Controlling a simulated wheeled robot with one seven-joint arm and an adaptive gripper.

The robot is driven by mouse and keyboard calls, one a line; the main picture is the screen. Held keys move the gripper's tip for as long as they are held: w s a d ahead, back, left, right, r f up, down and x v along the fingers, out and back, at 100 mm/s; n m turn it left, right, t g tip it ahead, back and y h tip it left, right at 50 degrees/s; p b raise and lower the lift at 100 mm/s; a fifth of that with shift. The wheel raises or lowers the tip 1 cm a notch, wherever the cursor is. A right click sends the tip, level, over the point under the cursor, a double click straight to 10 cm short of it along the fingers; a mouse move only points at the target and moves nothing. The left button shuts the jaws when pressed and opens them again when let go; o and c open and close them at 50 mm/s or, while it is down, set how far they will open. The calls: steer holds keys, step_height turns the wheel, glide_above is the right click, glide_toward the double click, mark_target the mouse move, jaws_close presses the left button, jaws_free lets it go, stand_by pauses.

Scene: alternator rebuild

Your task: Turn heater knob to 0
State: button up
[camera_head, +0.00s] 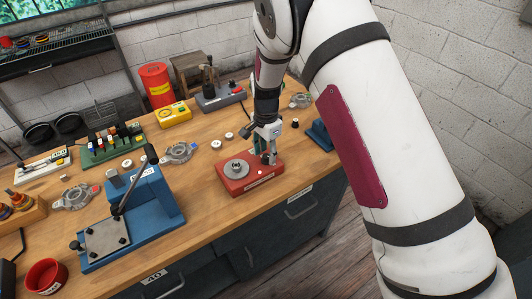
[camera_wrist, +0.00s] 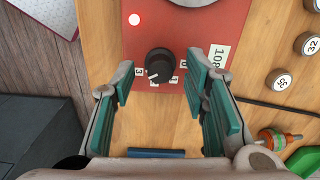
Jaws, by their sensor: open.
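The red heater (camera_head: 233,185) sits near the front edge of the wooden bench, with a round metal plate (camera_head: 236,167) on top. In the wrist view its black knob (camera_wrist: 160,64) has a white pointer aimed at the lower left, near the 3. Other marks run below the knob, and one at its right looks like 0. My gripper (camera_wrist: 160,88) is open, with one green-padded finger on each side of the knob and gaps between. In the head view my gripper (camera_head: 268,157) is over the heater's right end and hides the knob.
A blue press (camera_head: 145,205) stands left of the heater. Small round white parts (camera_head: 216,144) lie behind it, and a blue object (camera_head: 320,136) is at its right. In the wrist view, round numbered pieces (camera_wrist: 280,79) and a dark cable (camera_wrist: 262,104) are to the right.

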steer(key=shift+f, duration=0.35)
steer(key=shift+c, duration=0.5)
jaws_close()
